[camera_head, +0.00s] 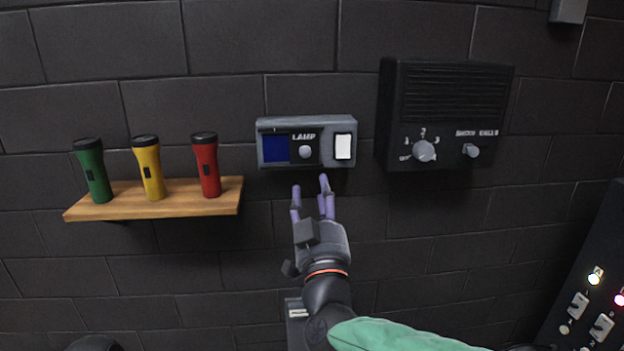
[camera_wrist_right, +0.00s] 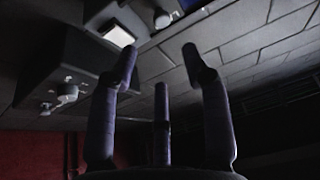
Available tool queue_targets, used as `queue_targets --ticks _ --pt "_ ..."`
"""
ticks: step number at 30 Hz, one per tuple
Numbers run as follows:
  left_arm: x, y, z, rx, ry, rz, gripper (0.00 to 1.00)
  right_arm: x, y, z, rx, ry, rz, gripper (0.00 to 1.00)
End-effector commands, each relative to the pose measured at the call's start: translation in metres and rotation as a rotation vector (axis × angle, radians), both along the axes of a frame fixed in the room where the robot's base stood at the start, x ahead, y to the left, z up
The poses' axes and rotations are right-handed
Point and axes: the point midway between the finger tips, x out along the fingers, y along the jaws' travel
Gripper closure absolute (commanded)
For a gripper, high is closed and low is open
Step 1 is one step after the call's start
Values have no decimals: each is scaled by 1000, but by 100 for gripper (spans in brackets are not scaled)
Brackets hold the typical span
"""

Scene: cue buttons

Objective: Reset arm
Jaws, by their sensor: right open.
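My right gripper (camera_head: 312,200) is open and empty, its purple fingers pointing up just below the lamp box (camera_head: 306,124). The fingers also show in the right wrist view (camera_wrist_right: 160,90). They look apart from the box. The lamp box is grey, labelled LAMP, with a dark blue panel at left, a round button (camera_head: 305,151) in the middle and a lit white panel (camera_head: 343,146) at right. That white panel also shows in the right wrist view (camera_wrist_right: 118,36). My left gripper is not in view.
A black box (camera_head: 446,100) with a knob (camera_head: 424,151) hangs at right. A dark switch panel (camera_head: 590,270) stands lower right. The brick wall below the shelf is clear.

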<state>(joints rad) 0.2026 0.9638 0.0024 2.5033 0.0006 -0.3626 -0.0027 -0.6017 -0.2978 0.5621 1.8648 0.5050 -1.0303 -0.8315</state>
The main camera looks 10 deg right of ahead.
Motion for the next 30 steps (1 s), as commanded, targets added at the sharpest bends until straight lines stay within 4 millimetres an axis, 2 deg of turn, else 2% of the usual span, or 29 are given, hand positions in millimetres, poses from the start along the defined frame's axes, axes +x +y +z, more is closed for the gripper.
queue_targets --ticks 6,15,17,19,20,23,30 --pt "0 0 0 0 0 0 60 -13 -1 -5 1 -1 -1 52" --pt "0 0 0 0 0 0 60 -13 -1 -6 1 0 -1 52" --pt "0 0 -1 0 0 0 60 -12 0 -10 -1 6 1 52" --pt "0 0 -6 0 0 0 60 -6 3 -25 -11 25 7 52" --pt "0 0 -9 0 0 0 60 -2 4 -34 -16 39 12 52" --pt "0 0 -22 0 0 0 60 14 9 -82 -37 108 34 52" --pt "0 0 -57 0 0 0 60 51 16 -236 -73 346 102 52"
